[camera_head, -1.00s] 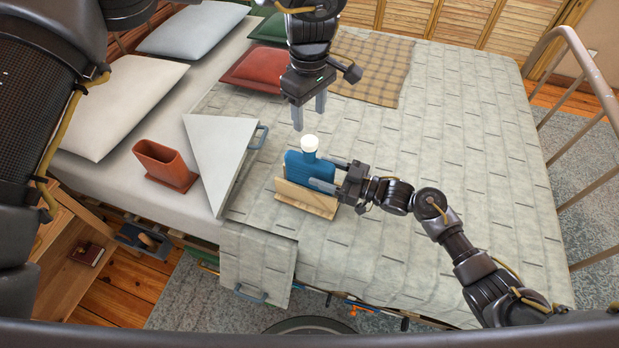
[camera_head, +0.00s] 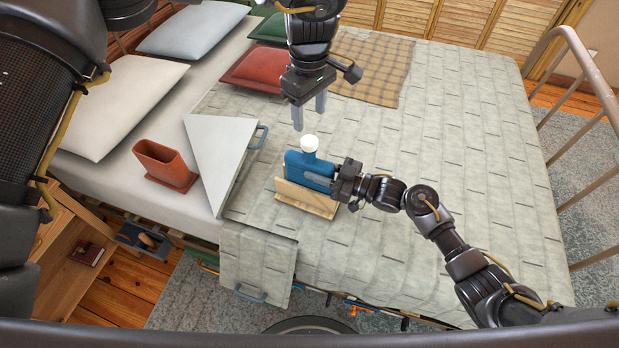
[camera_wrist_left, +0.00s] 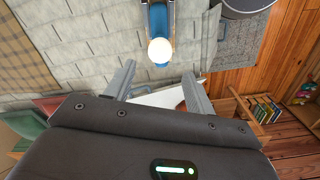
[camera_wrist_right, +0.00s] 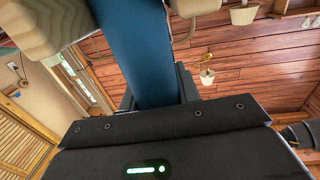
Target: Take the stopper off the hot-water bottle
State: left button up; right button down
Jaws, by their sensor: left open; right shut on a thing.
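The blue hot-water bottle (camera_head: 306,164) stands upright in a wooden holder (camera_head: 306,199) on the bed, its white stopper (camera_head: 309,143) on top. The stopper also shows from above in the left wrist view (camera_wrist_left: 160,51). My right gripper (camera_head: 333,181) is shut on the bottle's right side; in the right wrist view the blue body (camera_wrist_right: 140,50) fills the space between the fingers. My left gripper (camera_head: 309,116) is open and empty, fingers pointing down, just above and behind the stopper and apart from it. It is also seen in the left wrist view (camera_wrist_left: 160,85).
An orange-brown open container (camera_head: 165,165) stands on the sheet at left. A white triangular panel with a blue handle (camera_head: 222,150) lies between it and the bottle. Pillows and a red cushion (camera_head: 258,68) lie at the back. The quilt to the right is clear.

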aim_at(309, 139)
dwell(0.3)
pick_arm(q)
jog(key=shift+f, duration=4)
jog(key=c, duration=1.1)
